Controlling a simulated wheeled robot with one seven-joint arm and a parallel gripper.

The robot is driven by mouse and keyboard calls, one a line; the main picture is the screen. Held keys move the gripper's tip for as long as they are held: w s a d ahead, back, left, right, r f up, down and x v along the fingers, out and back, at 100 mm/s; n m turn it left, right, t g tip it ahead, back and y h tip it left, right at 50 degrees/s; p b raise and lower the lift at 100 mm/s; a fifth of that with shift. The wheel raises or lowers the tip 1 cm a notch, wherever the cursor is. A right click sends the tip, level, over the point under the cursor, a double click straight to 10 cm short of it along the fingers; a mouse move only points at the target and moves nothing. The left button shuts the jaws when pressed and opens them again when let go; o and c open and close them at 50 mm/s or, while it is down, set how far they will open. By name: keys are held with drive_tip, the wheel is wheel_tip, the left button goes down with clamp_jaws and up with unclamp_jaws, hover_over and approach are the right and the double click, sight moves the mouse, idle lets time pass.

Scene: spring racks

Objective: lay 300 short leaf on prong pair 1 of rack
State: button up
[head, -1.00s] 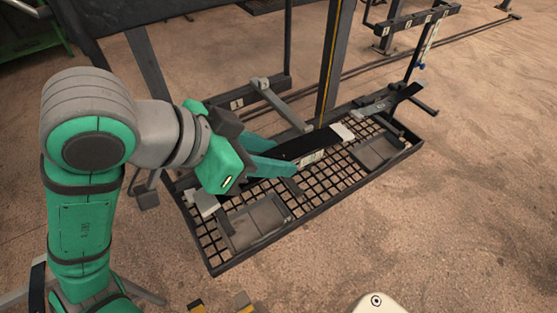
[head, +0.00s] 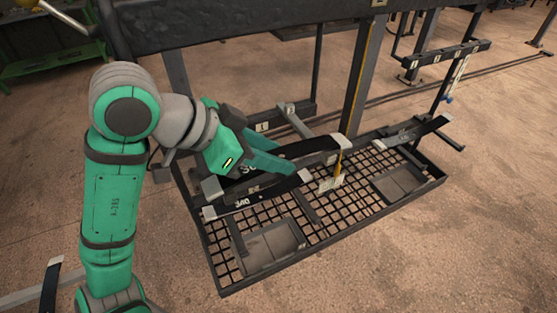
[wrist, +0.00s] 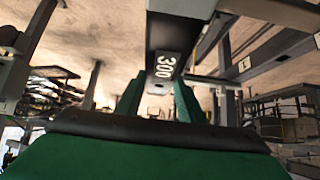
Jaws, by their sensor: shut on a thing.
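My gripper (head: 278,162) is shut on a dark leaf with pale ends, the 300 short leaf (head: 318,147). Its white "300" label (wrist: 165,66) shows between the green fingers (wrist: 157,98) in the wrist view. In the head view the leaf is held roughly level above the mesh tray, slanting up to the right; the fingers hide its middle. The rack's frame (head: 300,119) stands just behind it, with a plate marked 1 (head: 262,127) and a grey prong (head: 296,121) beside it. I cannot tell whether the leaf touches a prong.
Another dark leaf with white lettering (head: 262,195) lies just in front, above the mesh tray (head: 350,207). A further leaf (head: 415,132) lies at the tray's right.

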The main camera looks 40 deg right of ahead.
drive_tip(key=shift+w+d+f, duration=0.2)
drive_tip(key=shift+w+f, duration=0.5)
drive_tip(key=shift+w, duration=0.25)
drive_tip(key=shift+w+d+f, duration=0.2)
drive_tip(key=shift+w+f, duration=0.5)
drive_tip(key=shift+w, duration=0.2)
